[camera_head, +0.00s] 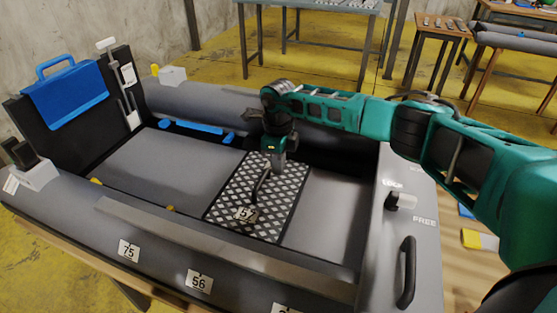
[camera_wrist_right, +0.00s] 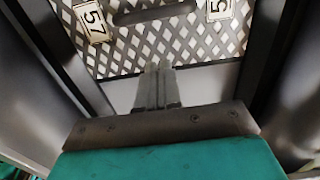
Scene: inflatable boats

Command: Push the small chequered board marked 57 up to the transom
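The small chequered board marked 57 (camera_head: 234,195) lies flat on the grey floor inside the boat, with a dark handle on top. It also fills the upper part of the right wrist view (camera_wrist_right: 130,55). The transom (camera_head: 90,122) is the black upright panel at the boat's left end, well apart from the board. My right gripper (camera_head: 279,168) is over the board's far right part in the head view. In the wrist view its fingers (camera_wrist_right: 158,72) are together, with nothing between them, their tips overlapping the board's near edge. I cannot tell whether they touch it. My left gripper is out of view.
A blue cover (camera_head: 66,95) hangs over the transom. Grey tubes flank the floor, the near one (camera_head: 160,235) carrying number plates. A blue bar (camera_head: 197,127) lies by the far tube. A panel with a LOCK/FREE lever (camera_head: 401,200) stands at right. Floor left of the board is bare.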

